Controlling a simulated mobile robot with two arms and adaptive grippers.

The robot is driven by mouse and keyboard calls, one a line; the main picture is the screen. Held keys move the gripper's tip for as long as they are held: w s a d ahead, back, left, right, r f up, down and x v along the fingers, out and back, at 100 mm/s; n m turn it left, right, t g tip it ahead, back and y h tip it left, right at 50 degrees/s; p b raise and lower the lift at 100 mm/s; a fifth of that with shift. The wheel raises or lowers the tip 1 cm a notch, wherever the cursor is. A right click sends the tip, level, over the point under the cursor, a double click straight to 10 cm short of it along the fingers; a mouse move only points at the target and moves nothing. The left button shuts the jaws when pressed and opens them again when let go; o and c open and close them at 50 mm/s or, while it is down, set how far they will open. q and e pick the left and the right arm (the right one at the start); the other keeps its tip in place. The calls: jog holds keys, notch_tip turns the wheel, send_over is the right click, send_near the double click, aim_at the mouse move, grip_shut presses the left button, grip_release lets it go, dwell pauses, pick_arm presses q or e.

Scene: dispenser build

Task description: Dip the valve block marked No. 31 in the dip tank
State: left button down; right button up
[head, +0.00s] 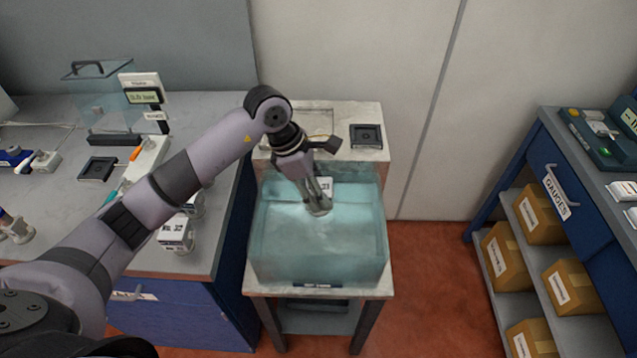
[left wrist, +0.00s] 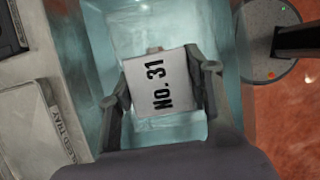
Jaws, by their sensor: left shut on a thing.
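The valve block marked No. 31 (left wrist: 160,85) is between the fingers of my left gripper (left wrist: 160,92), its white labelled face toward the wrist camera. In the head view, my left gripper (head: 318,205) points down into the open top of the clear teal dip tank (head: 320,262). A bit of the block's label (head: 327,187) shows beside the fingers there. The tank's walls (left wrist: 105,60) surround the block in the left wrist view. I cannot tell how much of the block is under the liquid. My right gripper is not in view.
A block marked No. 32 (head: 176,236) stands on the grey bench (head: 60,225) at left, with another block behind it. A small black tray (head: 366,136) lies on the stand behind the tank. A blue drawer unit (head: 553,170) with cardboard boxes stands at right.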

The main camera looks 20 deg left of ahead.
pick_arm(q)
notch_tip(320, 180, down, 3)
jog(key=shift+d+r+b, duration=0.1)
jog(key=shift+r+b, duration=0.05)
jog(key=shift+b, duration=0.45)
jog(key=shift+f+b, duration=0.4)
jog(key=shift+f, duration=0.35)
jog(key=shift+f+b, duration=2.7)
jog(key=shift+f, duration=2)
jog(key=shift+f+b, duration=0.45)
jog(key=shift+f, duration=0.4)
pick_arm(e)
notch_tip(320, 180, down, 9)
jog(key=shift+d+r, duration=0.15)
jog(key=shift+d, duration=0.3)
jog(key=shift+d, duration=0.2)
pick_arm(q)
jog(key=shift+f+b, duration=0.5)
jog(key=shift+f, duration=0.05)
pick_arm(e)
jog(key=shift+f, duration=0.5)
